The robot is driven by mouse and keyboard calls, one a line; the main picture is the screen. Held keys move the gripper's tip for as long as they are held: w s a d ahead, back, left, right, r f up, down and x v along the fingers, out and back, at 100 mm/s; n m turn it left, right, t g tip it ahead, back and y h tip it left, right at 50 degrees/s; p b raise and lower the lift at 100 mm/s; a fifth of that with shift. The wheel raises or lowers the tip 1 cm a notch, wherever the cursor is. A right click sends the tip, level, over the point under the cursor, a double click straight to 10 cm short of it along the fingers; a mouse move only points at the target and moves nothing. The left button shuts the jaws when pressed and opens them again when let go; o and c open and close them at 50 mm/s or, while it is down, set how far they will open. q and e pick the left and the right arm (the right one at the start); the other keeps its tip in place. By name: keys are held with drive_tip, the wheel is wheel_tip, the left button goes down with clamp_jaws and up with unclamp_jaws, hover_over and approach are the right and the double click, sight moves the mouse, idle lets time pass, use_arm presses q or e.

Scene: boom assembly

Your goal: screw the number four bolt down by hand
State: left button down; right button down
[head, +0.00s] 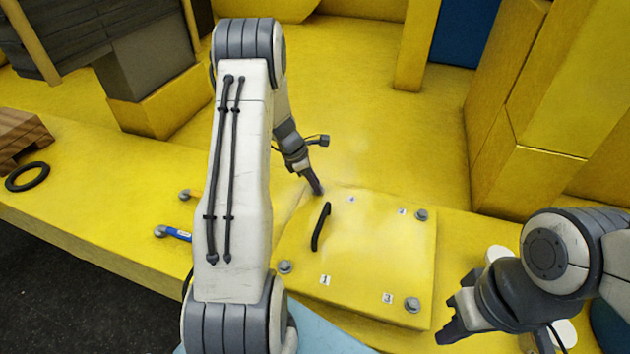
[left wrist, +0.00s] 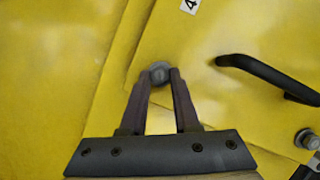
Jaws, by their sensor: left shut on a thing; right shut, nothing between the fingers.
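The yellow cover plate (head: 375,250) lies in the middle, with a black handle (head: 320,227) and small number labels near its corners. The number four label (head: 351,199) is near the far left corner and also shows in the left wrist view (left wrist: 190,4). My left gripper (head: 318,190) reaches down at that corner. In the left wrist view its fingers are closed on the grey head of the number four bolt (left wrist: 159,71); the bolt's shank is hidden. My right gripper (head: 452,322) is shut and empty, to the right of the plate's near right corner.
Other bolts sit at the plate's far right (head: 422,215), near right (head: 412,304) and near left (head: 284,267) corners. Yellow walls rise behind and at right.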

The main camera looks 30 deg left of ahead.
use_arm(q)
drive_tip(key=m, duration=0.2)
drive_tip(key=m+g+h, duration=0.1)
drive_tip(key=m, duration=0.2)
drive_tip(key=shift+w+a+g, duration=0.15)
drive_tip(key=shift+w+g, duration=0.05)
drive_tip(key=shift+g, duration=0.1)
idle(0.4)
drive_tip(key=c, duration=0.6)
unclamp_jaws()
drive_tip(key=shift+c, duration=0.2)
drive_tip(key=b+v, duration=0.3)
drive_tip(key=v, duration=0.7)
drive_tip(key=shift+r, duration=0.25)
